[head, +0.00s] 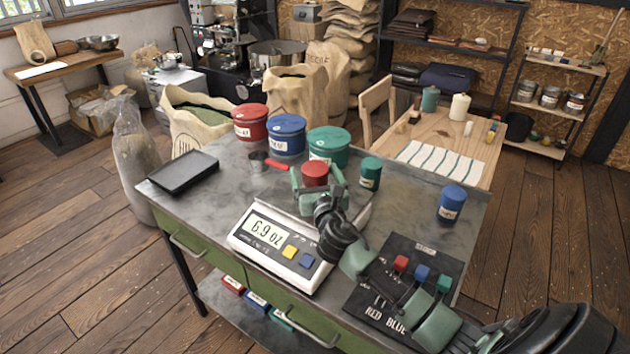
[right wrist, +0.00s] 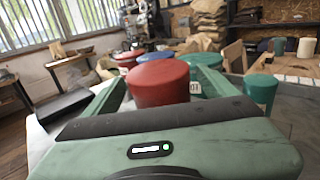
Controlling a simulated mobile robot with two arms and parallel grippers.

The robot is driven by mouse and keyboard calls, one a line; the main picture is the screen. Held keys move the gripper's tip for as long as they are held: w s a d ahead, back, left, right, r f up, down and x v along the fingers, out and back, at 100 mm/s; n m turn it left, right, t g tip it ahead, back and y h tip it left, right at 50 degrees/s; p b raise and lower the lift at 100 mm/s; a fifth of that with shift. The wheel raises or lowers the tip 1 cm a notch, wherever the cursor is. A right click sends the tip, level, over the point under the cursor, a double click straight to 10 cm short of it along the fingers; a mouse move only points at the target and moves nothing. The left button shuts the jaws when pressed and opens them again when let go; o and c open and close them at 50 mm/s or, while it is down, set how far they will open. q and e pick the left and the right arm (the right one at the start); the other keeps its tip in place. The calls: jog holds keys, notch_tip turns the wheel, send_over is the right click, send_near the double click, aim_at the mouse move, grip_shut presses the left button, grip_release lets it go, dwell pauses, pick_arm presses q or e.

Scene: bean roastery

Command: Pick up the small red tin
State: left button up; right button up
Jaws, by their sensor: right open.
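The small red tin (head: 315,174) stands upright at the back of the scale on the metal table, with a darker red lid on top. It also shows large in the right wrist view (right wrist: 160,85). My right gripper (head: 318,190) is open, with its green fingers on either side of the small red tin. From these views I cannot tell whether the fingers touch it. The lower part of the tin is hidden behind my gripper. My left gripper is not in view.
Large red (head: 250,123), blue (head: 286,135) and green (head: 328,147) tins stand behind. A small green tin (head: 370,173) is close on the right, a small blue tin (head: 452,203) farther right. A black tray (head: 183,172) lies left.

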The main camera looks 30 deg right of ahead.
jog(key=c, duration=1.8)
jog(key=shift+r, duration=0.1)
